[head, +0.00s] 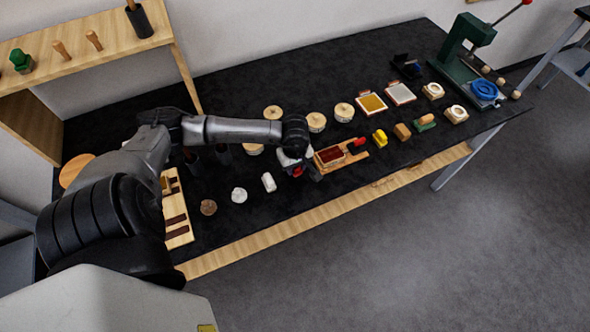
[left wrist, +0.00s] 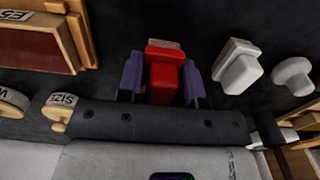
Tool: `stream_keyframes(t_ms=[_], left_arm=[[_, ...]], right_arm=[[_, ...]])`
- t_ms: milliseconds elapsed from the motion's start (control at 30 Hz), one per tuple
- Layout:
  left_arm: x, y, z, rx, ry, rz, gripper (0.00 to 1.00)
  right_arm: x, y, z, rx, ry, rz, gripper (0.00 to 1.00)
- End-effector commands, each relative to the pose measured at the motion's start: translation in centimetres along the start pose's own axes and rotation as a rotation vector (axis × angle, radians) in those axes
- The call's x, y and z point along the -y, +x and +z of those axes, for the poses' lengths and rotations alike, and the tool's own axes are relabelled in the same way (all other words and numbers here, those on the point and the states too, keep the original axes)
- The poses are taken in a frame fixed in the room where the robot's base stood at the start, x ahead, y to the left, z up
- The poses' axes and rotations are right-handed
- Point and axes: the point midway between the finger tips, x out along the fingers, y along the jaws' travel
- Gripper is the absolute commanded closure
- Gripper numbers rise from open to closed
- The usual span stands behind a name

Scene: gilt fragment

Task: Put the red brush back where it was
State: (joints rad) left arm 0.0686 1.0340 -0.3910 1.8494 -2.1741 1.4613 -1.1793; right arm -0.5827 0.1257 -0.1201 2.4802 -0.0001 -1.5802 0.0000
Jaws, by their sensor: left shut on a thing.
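My left gripper (head: 308,170) is over the dark table, just left of a wooden tray with a dark red pad. In the left wrist view, its purple fingers (left wrist: 164,85) are shut on the red brush (left wrist: 165,78), a blocky red piece with a paler red end. Only a little red of the brush (head: 297,171) shows in the head view, beside the fingers. I cannot tell whether it touches the table. Another small red thing (head: 357,143) lies at the right end of the tray. My right gripper is in neither view.
The tray (left wrist: 88,50) is close to the left gripper. A white block (head: 268,182) and a pale round piece (head: 239,195) stand to its left. Lidded round tubs (head: 316,122) stand behind. A yellow brush (head: 379,137) and a green press (head: 465,50) are to the right.

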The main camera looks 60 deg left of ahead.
Motion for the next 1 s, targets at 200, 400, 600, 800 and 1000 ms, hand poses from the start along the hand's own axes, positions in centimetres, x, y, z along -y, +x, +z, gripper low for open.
stream_keyframes(t_ms=[200, 400, 600, 800, 1000], left_arm=[[0.0, 2.6, 0.1, 0.002, -0.001, -0.001, 0.92], [0.0, 2.7, 0.1, 0.0, 0.001, 0.0, 0.92], [0.0, 3.1, 0.1, 0.0, 0.001, -0.001, 0.92], [0.0, 3.0, 0.1, 0.001, 0.001, -0.001, 0.48], [0.0, 3.0, 0.1, 0.001, 0.001, -0.001, 0.41]], right_arm=[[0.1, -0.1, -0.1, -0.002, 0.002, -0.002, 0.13], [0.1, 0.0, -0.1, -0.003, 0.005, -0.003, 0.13], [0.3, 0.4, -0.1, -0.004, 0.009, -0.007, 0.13], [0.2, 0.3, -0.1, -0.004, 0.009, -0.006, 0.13], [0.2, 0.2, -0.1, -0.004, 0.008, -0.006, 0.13]])
